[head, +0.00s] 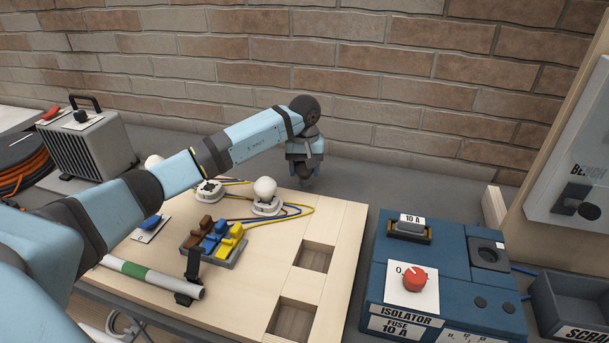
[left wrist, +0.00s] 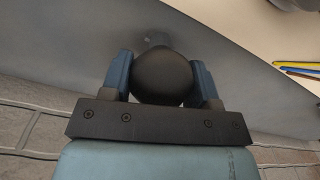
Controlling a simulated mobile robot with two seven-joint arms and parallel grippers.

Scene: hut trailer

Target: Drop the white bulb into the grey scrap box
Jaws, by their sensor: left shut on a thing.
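My left gripper (head: 306,172) points down over the grey bench behind the wooden board. In the left wrist view its two blue fingers (left wrist: 163,75) are shut on a dark, rounded thing (left wrist: 164,78); I cannot tell whether it is a bulb. A white bulb (head: 265,187) stands upright in a round white holder on the board, left of the gripper. Another white rounded top (head: 154,160) shows behind my left arm, mostly hidden. The grey scrap box (head: 575,298), labelled "SCRAP", is at the far right, cut off by the frame edge. My right gripper is out of view.
The wooden board (head: 345,228) carries an empty-looking holder (head: 208,189), wires, a coloured switch block (head: 213,241) and two square recesses. A blue isolator box (head: 450,262) stands between board and scrap box. A brick wall rises behind. A heater (head: 88,145) stands left.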

